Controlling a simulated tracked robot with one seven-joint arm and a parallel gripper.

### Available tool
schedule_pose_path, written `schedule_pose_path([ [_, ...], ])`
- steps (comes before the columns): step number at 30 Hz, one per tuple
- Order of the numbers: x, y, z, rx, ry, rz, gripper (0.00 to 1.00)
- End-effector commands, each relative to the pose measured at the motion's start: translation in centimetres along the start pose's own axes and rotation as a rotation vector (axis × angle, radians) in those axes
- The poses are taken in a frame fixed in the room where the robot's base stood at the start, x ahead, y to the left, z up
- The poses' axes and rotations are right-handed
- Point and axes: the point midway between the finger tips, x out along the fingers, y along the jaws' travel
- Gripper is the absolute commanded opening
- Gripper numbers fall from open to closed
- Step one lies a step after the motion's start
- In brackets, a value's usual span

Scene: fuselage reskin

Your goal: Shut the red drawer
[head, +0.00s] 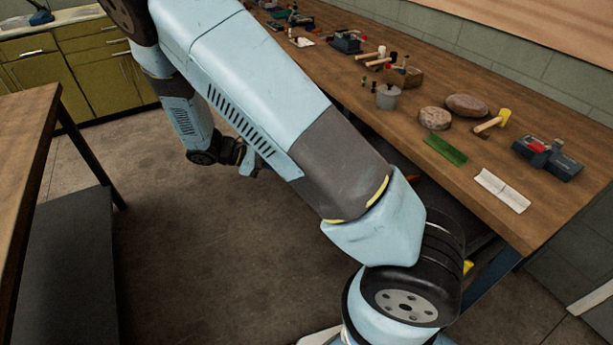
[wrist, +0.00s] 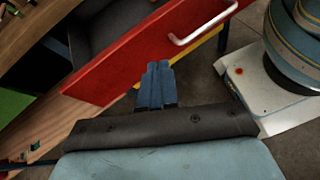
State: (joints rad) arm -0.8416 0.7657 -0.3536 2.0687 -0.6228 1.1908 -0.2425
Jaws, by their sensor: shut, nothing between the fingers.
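The red drawer (wrist: 135,62) crosses the upper part of the wrist view at a slant, with a pale bar handle (wrist: 203,28) on its front. It stands pulled out, and part of its dark inside shows behind the front. My gripper (wrist: 157,70) is shut and empty, its fingertips close to the lower edge of the red front in the picture. I cannot tell whether they touch it. In the head view my gripper (head: 254,163) hangs low over the floor beyond my arm. My arm hides nearly all of the drawer there.
A yellow surface (wrist: 188,48) shows beneath the red front. A wooden workbench (head: 480,222) carries hammers, stones, a pot and other tools. Another table (head: 28,125) stands at left, and olive cabinets (head: 100,75) stand at the back. Open floor (head: 220,250) lies between them.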

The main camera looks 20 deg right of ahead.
Motion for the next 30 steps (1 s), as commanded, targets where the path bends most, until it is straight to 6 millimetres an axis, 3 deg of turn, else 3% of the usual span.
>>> schedule_pose_path([
  [6,0.6,-0.7,-4.9,-0.121,-0.171,0.144,0.0],
  [15,1.3,-1.4,-9.8,-0.241,-0.369,0.318,0.0],
  [22,1.6,-1.6,-11.2,-0.273,-0.429,0.373,0.0],
  [30,3.8,-0.5,-10.2,-0.277,-0.435,0.374,0.0],
])
